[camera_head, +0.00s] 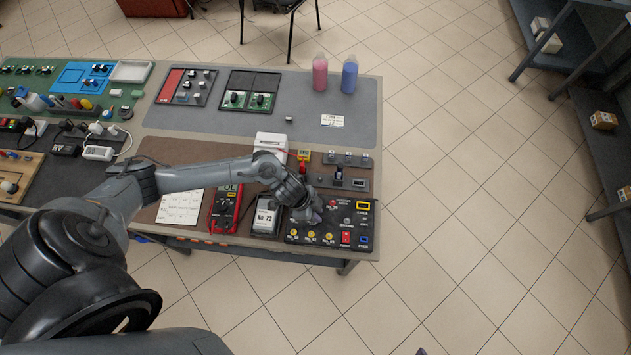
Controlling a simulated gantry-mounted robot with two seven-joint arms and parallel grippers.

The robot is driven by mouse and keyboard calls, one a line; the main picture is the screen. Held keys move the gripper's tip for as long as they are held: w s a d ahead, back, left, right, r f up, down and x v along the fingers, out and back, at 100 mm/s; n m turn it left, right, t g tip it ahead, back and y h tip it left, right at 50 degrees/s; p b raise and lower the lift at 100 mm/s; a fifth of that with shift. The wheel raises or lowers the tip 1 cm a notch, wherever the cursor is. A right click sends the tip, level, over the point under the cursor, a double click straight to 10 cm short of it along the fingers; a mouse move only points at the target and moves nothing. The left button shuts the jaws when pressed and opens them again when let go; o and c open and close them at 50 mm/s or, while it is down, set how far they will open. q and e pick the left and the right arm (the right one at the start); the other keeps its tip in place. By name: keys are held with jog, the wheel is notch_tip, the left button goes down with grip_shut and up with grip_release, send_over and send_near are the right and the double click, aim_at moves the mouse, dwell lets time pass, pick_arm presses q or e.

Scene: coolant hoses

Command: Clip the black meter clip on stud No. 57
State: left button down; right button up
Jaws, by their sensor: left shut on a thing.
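My left gripper (314,217) reaches down over the black panel (360,238) at the table's front right. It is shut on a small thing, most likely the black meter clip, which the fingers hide. The panel has several yellow studs; one yellow stud (311,236) is just in front of the gripper. The stud labels are too small to read, so I cannot tell which is No. 57. Whether the held thing touches a stud is unclear. A red meter (226,207) lies left of the panel.
A box marked No. 72 (266,216) stands between meter and panel. A white box (270,146) and a grey unit with switches (345,173) are behind. Pink (320,74) and blue (349,76) bottles stand at the back right. The floor right of the table is clear.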

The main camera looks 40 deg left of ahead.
pick_arm(q)
jog(key=c, duration=0.9)
grip_release()
jog(key=shift+c, duration=0.2)
jog(key=shift+o, duration=0.3)
jog(key=shift+o, duration=1.3)
jog(key=shift+a+r+p, duration=0.1)
jog(key=shift+r+p, duration=0.4)
jog(key=shift+p, duration=0.2)
jog(key=p+v, duration=0.7)
jog(key=p, duration=0.1)
jog(key=shift+d+r, duration=0.25)
jog(key=shift+r, duration=0.25)
